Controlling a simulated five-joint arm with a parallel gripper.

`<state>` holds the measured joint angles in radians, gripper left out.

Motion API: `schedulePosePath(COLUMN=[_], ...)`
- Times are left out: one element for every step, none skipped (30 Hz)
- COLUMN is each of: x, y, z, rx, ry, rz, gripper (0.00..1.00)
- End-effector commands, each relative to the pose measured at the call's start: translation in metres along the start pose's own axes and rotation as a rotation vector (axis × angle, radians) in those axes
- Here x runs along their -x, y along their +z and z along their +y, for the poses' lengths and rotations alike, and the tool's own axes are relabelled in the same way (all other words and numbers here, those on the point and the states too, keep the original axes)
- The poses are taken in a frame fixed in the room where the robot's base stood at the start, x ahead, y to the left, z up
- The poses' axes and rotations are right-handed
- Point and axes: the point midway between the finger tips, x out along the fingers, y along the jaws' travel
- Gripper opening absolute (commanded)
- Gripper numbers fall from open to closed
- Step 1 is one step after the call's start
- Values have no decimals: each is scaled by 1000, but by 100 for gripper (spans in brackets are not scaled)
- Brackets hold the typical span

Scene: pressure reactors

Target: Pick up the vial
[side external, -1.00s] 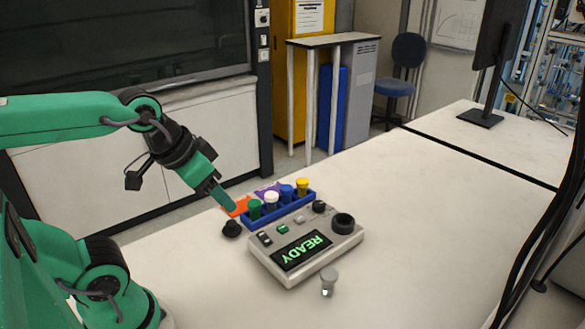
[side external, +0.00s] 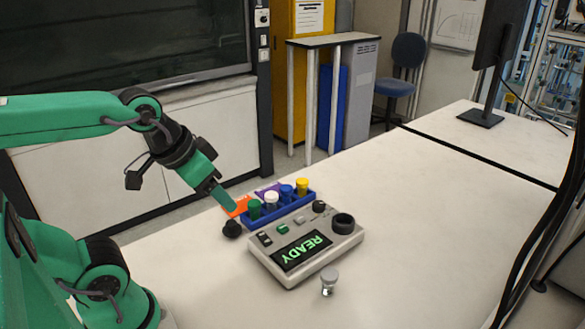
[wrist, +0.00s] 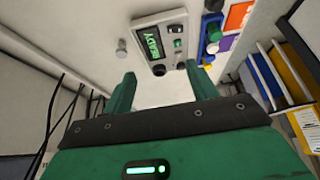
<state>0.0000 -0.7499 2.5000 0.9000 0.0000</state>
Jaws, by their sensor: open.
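A small clear vial with a grey cap (side external: 328,281) stands upright on the white table in front of the grey reactor box. It also shows in the wrist view as a grey-capped vial (wrist: 121,48), left of the box. My gripper (side external: 230,205) is well away from it, over the table by the left end of the blue rack. In the wrist view the two green fingers of my gripper (wrist: 160,72) are spread apart with nothing between them.
The reactor box (side external: 305,246) reads READY. Behind it a blue rack (side external: 252,222) holds several vials with coloured caps. A black knob-like object (side external: 232,229) lies just below my gripper. Orange (side external: 240,204) and purple patches lie behind the rack.

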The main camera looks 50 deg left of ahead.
Motion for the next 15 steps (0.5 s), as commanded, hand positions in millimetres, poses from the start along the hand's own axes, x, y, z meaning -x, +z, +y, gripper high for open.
schedulePosePath(x=[0,0,0,0,0,0,0,0,0,0,0,-1,-1,-2,-2], y=[0,0,0,0,0,-1,-2,-2,-4,-6,-8,-11,-14,-17,-22], z=[0,0,0,0,0,0,0,-1,-1,-1,-2,-3,-3,-4,-5], rx=[0,0,0,0,0,1,1,1,2,3,5,6,8,10,12], ry=[0,0,0,0,0,0,-1,-1,-2,-3,-4,-5,-7,-8,-10], rz=[0,0,0,0,0,-1,-2,-3,-5,-8,-12,-18,-22,-27,-36], gripper=[58,58,58,58,58,58,58,58,58,58,58,58,58,58,58])
